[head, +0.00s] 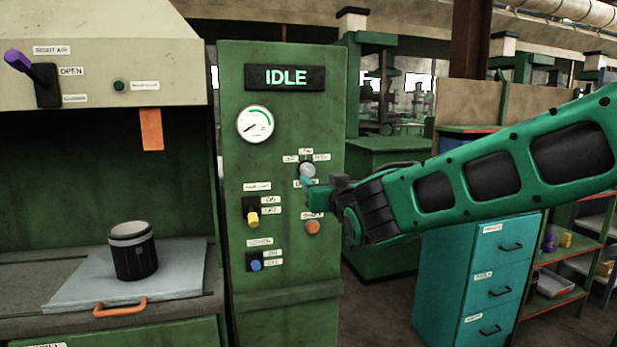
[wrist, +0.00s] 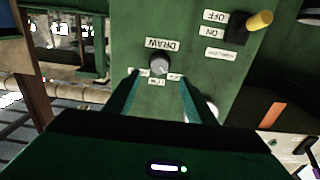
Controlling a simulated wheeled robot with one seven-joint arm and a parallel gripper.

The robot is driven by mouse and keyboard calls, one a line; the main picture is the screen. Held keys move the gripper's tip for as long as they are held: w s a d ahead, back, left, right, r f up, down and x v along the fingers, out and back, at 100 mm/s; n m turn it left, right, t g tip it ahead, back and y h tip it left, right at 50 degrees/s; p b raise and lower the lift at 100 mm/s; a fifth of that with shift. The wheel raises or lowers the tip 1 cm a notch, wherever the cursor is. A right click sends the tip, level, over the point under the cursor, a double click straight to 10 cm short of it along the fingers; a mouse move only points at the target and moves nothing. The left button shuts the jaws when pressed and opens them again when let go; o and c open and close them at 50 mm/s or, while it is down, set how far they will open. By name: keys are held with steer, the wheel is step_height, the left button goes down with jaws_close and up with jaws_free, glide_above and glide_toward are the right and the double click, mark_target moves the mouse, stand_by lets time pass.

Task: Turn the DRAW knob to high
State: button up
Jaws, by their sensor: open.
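The DRAW knob (head: 307,170) is a small round grey knob on the front of the green control panel (head: 285,295). Small labels sit around it, too small to read surely; its pointer direction is unclear. In the wrist view, which is upside down, the knob (wrist: 158,64) shows beside its DRAW label (wrist: 162,44). My gripper (head: 308,184) reaches in from the right, just in front of the knob and slightly low in the picture. In the wrist view, the teal fingers of my gripper (wrist: 158,84) are open, one on each side of the knob's line, holding nothing.
The panel also carries an IDLE display (head: 285,77), a gauge (head: 255,124), a yellow switch (head: 252,217), a blue switch (head: 255,263) and an orange button (head: 312,227) below my gripper. A dark canister (head: 132,255) stands on the left bench. Teal drawers (head: 470,275) stand right.

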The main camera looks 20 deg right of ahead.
mark_target(309, 172)
steer(key=w, duration=0.9)
steer(key=shift+f, duration=0.1)
steer(key=c, duration=1)
